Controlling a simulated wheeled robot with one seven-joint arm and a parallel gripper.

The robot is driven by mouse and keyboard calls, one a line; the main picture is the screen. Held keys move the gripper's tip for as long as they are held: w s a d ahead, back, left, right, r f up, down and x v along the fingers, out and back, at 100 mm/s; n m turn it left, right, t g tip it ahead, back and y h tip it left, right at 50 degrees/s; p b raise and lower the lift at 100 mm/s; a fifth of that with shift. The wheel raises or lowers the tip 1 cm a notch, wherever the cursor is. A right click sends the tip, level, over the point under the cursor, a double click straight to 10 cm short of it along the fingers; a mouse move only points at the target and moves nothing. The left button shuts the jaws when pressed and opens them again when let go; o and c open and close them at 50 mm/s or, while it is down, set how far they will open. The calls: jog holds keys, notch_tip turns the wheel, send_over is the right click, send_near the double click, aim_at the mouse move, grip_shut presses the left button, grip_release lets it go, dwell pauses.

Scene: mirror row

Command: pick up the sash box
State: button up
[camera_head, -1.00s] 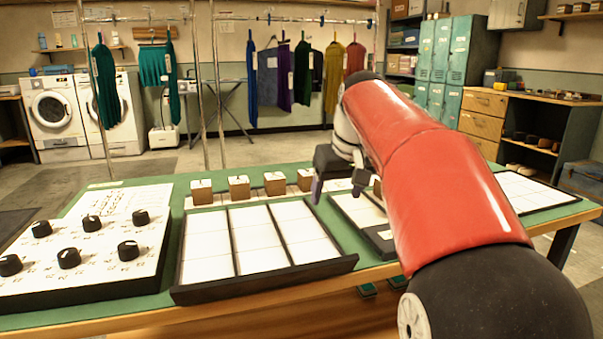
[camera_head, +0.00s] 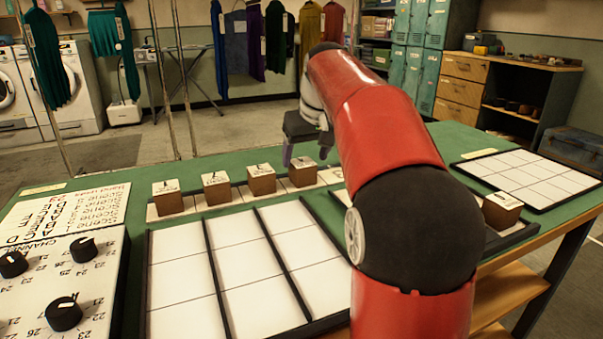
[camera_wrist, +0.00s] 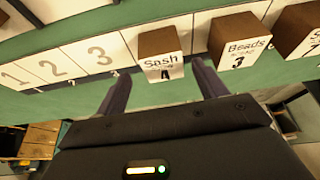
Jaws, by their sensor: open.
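The sash box (camera_wrist: 161,52) is a small brown block with a white label reading "Sash" and a 4. In the wrist view it stands just beyond my fingertips, roughly between their lines. In the head view it appears to be the box at the right end of the visible row (camera_head: 303,173), beside my gripper (camera_head: 306,151). In the wrist view my gripper (camera_wrist: 161,84) has its two dark fingers spread apart with nothing between them. The fingers do not visibly touch the box.
The beads box (camera_wrist: 239,45) stands close beside the sash box, with another box beyond it. Empty numbered slots (camera_wrist: 55,65) lie on the other side. A divided white tray (camera_head: 235,255), a knob panel (camera_head: 65,270) and a gridded tray (camera_head: 535,178) share the green table.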

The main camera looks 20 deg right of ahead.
aim_at(304, 163)
jog(key=shift+s+a+x, duration=0.1)
jog(key=shift+s+x, duration=0.05)
jog(key=shift+x, duration=0.8)
jog(key=shift+s+a+x, duration=0.1)
jog(key=shift+s+x, duration=0.05)
jog(key=shift+x, duration=0.85)
jog(key=c, duration=1.1)
